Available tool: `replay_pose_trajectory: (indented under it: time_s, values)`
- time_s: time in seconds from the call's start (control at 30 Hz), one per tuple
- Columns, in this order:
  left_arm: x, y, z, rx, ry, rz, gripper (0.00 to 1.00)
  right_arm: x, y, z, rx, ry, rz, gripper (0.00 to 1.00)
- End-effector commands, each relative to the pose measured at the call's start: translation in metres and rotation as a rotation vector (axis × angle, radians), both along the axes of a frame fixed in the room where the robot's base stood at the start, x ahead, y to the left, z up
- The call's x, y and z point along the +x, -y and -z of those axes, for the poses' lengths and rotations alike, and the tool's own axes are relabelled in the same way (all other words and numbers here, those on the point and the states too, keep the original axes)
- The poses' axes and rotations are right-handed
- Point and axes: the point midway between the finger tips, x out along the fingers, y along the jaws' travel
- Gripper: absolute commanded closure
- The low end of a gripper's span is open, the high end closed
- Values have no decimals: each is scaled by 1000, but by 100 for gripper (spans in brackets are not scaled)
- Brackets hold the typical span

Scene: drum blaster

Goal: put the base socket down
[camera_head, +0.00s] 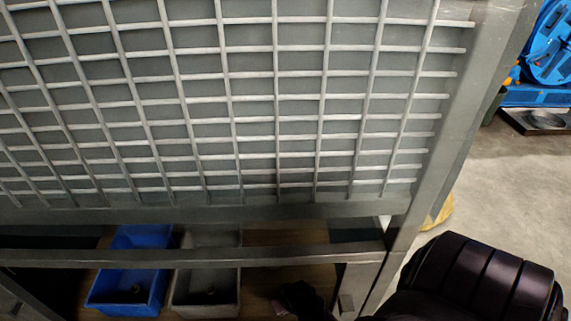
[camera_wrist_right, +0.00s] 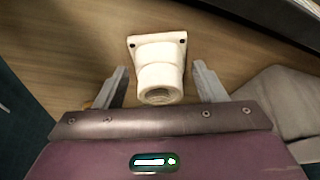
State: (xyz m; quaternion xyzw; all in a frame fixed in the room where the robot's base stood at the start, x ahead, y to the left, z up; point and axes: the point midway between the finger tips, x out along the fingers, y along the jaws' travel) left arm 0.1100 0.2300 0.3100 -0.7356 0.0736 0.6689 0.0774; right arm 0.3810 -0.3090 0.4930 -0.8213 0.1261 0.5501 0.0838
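The white base socket (camera_wrist_right: 160,68) shows in the right wrist view, with a square flange that has dark holes at its corners and a round tube pointing toward the camera. It appears to rest on a wooden surface (camera_wrist_right: 75,50). My right gripper (camera_wrist_right: 163,84) is open, with one finger on each side of the socket and a visible gap on both sides. In the head view only a dark part of what seems to be my right gripper shows low in the shelf opening; the socket cannot be made out there. My left gripper is not in view.
A blue bin (camera_head: 103,291) and a grey bin (camera_head: 180,293) stand on the wooden shelf (camera_head: 285,236), each with something small inside. A metal rail (camera_head: 200,257) and a wire-grid panel (camera_head: 230,110) are above. A grey shape (camera_wrist_right: 275,100) lies right of the gripper.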

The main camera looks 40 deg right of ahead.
Motion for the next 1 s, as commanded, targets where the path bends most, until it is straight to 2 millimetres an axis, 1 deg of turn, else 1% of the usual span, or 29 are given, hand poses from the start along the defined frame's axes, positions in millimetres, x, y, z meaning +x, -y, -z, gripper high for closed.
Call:
replay_pose_trajectory:
  time_s: [0.23, 0.37, 0.47, 0.7, 0.8, 0.9, 1.0]
  values:
    - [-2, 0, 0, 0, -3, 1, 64, 0, 0, 0, 0, 0, 0, 36]
    - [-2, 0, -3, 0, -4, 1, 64, -3, -1, -8, 0, -1, 0, 36]
    - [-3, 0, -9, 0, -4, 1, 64, -8, -2, -23, 0, 0, 0, 36]
    - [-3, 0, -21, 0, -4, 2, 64, -27, -9, -72, 0, 0, 0, 36]
    - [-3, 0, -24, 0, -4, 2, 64, -34, -11, -89, 0, 0, 0, 36]
    - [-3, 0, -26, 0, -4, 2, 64, -39, -12, -102, 0, 0, 0, 36]
    - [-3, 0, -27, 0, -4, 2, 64, -42, -13, -110, 0, 0, 0, 36]
